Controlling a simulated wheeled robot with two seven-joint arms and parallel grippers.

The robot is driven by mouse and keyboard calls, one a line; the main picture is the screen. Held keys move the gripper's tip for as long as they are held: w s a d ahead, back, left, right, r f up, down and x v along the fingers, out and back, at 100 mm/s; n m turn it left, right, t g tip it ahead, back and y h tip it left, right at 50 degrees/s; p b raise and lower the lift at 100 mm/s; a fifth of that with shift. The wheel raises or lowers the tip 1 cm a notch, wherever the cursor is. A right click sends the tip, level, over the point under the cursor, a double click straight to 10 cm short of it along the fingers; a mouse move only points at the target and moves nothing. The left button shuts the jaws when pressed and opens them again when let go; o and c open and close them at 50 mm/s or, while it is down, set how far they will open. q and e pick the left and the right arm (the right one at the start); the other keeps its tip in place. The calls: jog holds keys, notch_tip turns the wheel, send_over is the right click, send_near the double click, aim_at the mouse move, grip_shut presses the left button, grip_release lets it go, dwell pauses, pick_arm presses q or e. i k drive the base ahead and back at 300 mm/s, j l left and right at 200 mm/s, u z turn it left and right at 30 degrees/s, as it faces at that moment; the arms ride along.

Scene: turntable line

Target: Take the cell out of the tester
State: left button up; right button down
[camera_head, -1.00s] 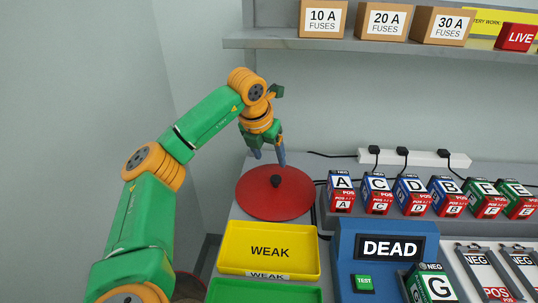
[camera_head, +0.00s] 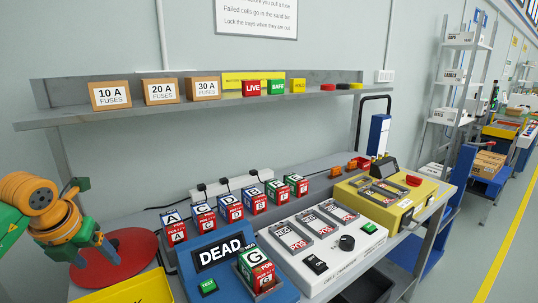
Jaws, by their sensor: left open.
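The tester (camera_head: 205,262) is a blue box at the bottom centre of the head view, with a dark display reading DEAD and a green TEST button (camera_head: 208,287). A green-and-red cell marked G (camera_head: 258,270) sits in the slot on its right side, upright with its NEG end up. My left gripper (camera_head: 97,262) is open and empty above the red turntable (camera_head: 128,258) at the left, well apart from the tester. My right gripper is not in view.
A row of several lettered cells (camera_head: 230,208) stands behind the tester. A white charger (camera_head: 325,245) with empty bays is to the right, then a yellow unit (camera_head: 388,205). A yellow tray (camera_head: 140,290) lies in front of the turntable. A shelf (camera_head: 60,113) with fuse boxes runs above.

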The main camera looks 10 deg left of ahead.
aim_at(257, 268)
jog(key=k+l, duration=0.35)
jog(key=l, duration=0.15)
jog(key=k+l, duration=0.4)
jog(key=l, duration=0.1)
